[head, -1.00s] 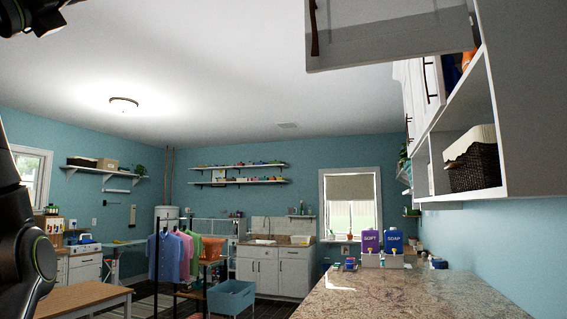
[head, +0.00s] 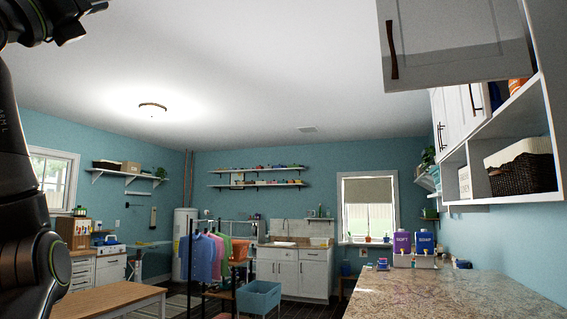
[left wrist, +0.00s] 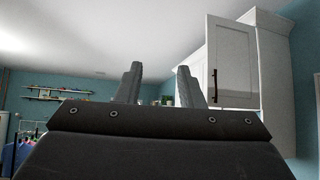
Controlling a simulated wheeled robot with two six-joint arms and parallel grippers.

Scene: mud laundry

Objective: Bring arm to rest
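My left arm (head: 25,205) rises along the left edge of the head view, and a dark part of it shows in the top left corner. My left gripper (left wrist: 159,76) shows in the left wrist view, with its two fingers apart and nothing between them. It is raised, with ceiling and wall behind it. The left fingertips cannot be made out in the head view. My right arm and gripper are in neither view.
An upper cabinet door (head: 455,48) stands open at the top right, above a granite counter (head: 440,295). Soap dispensers (head: 402,245) stand on the counter. A wooden table (head: 105,303) is at lower left. A clothes rack and blue bin (head: 259,299) are further back.

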